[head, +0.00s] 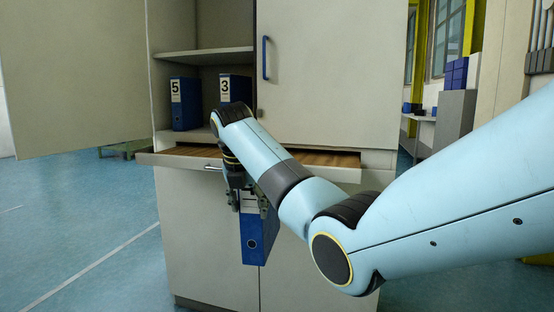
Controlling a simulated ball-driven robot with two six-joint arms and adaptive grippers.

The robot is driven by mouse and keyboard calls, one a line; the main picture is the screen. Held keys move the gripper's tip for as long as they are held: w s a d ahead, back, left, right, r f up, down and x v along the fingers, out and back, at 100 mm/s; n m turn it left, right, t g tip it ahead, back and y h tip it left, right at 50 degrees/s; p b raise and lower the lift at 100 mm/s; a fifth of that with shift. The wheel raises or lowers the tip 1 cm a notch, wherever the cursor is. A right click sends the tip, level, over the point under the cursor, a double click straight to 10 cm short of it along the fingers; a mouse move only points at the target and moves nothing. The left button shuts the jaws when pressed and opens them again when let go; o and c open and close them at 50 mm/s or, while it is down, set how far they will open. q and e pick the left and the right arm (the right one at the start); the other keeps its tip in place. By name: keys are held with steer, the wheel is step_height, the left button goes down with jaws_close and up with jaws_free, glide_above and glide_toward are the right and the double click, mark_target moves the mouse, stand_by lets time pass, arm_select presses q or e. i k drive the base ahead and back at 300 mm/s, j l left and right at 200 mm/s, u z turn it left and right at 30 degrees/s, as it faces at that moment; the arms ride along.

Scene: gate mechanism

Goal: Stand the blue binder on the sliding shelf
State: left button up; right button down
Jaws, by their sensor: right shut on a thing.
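The blue binder (259,236) hangs upright in my right gripper (248,203), which is shut on its upper part. The binder is in front of the cabinet's lower doors, below the level of the sliding shelf. The sliding shelf (325,159) is a wood-topped board with a pale front edge, pulled out from the middle of the cabinet. My right arm and wrist cover part of the shelf and part of the binder's top. The visible part of the shelf top is bare. My left gripper is out of view.
The cabinet's left door (75,75) stands wide open, and its right door (332,75) is shut. Inside, a blue binder marked 5 (185,104) and one marked 3 (235,88) stand above the sliding shelf. Open floor (90,225) lies to the left.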

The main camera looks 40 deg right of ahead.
mark_target(316, 161)
steer(key=k+l, duration=0.7)
steer(key=l, duration=0.2)
steer(key=k+l, duration=0.1)
steer(key=l, duration=0.25)
steer(key=k+l, duration=0.1)
steer(key=l, duration=0.25)
